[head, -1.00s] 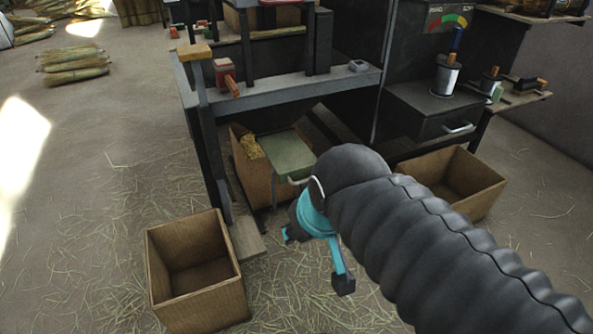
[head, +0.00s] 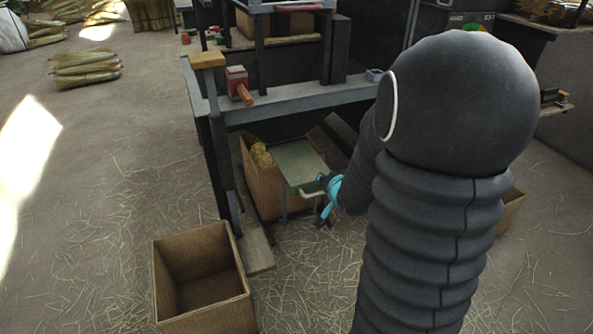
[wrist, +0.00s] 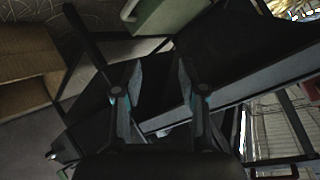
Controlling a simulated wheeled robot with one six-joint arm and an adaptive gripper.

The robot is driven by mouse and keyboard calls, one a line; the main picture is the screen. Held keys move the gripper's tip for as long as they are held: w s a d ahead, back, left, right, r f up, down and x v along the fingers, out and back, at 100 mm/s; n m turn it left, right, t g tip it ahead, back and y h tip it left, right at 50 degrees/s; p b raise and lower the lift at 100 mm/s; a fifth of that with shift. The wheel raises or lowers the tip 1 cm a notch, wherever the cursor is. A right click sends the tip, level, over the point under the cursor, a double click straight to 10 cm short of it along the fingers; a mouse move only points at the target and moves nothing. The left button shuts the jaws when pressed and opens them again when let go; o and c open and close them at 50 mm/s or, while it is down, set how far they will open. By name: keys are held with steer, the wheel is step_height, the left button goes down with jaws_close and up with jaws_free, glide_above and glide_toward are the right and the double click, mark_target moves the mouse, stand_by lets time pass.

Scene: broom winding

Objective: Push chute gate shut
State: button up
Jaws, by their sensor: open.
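The chute gate (head: 298,160) is a flat green plate under the machine's grey bench, sticking out in front, with a pale bent handle (head: 310,194) at its front edge. My gripper (head: 322,200), teal and black, is beside the handle at the plate's front right corner; I cannot tell whether they touch. In the wrist view my gripper (wrist: 157,65) has its two fingers apart with nothing between them. The green plate shows at the top of the wrist view (wrist: 168,12), ahead of the fingertips. My arm hides the area to its right.
A carton with straw (head: 262,185) stands beneath and left of the plate. An empty carton (head: 203,285) stands at front left. The bench's dark leg (head: 222,165) and a wooden foot board (head: 257,250) are near. Straw-strewn floor lies open at left.

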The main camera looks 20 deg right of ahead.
step_height(320, 180, down, 8)
steer(key=w+d+r+m+t+y, duration=0.1)
steer(key=w+d+m+t, duration=0.1)
steer(key=d+m, duration=0.1)
steer(key=m+t+y, duration=0.2)
steer(key=m, duration=0.3)
glide_toward(320, 194)
steer(key=shift+t, duration=0.3)
steer(key=x, duration=1)
steer(key=shift+w+f, duration=0.3)
steer(key=shift+f, duration=0.05)
jaws_close()
